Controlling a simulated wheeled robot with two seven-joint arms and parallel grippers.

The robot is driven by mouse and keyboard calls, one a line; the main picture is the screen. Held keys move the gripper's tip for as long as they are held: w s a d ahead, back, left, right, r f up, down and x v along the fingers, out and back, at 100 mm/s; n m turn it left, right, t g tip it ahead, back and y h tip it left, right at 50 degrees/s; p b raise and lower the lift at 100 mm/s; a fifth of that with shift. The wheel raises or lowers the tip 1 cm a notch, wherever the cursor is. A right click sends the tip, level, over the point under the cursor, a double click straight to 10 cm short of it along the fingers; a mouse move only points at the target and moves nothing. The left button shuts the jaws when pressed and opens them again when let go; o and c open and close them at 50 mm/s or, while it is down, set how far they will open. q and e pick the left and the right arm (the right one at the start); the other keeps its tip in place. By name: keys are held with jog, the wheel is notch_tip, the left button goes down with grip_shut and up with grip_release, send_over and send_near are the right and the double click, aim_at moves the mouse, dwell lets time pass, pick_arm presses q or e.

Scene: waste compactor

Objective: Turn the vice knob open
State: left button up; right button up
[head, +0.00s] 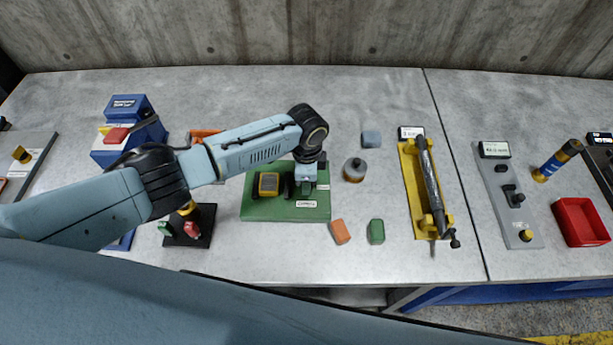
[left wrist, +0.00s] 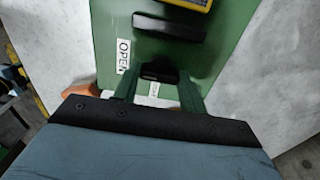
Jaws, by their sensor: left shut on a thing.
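The vice sits on a green base plate (head: 255,208), which also shows in the left wrist view (left wrist: 225,70). A yellow block (head: 268,184) is at its left side, and a dark bar (left wrist: 168,27) crosses the plate. The dark vice knob (left wrist: 158,73) shows between the fingers of my left gripper (left wrist: 158,88). My left gripper (head: 306,186) points down over the plate's right side and is shut on the knob. In the head view it hides the knob. An OPEN label (left wrist: 123,56) lies beside the knob. My right gripper is not in view.
An orange block (head: 340,231) and a green block (head: 377,231) lie right of the plate. A grey round weight (head: 354,170) and a blue-grey block (head: 371,138) stand farther back. A yellow fixture (head: 413,190) holds a dark rod. A red tray (head: 580,222) is far right.

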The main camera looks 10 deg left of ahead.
pick_arm(q)
jog(key=o, duration=1)
notch_tip(320, 180, up, 14)
jog(key=shift+f, duration=0.25)
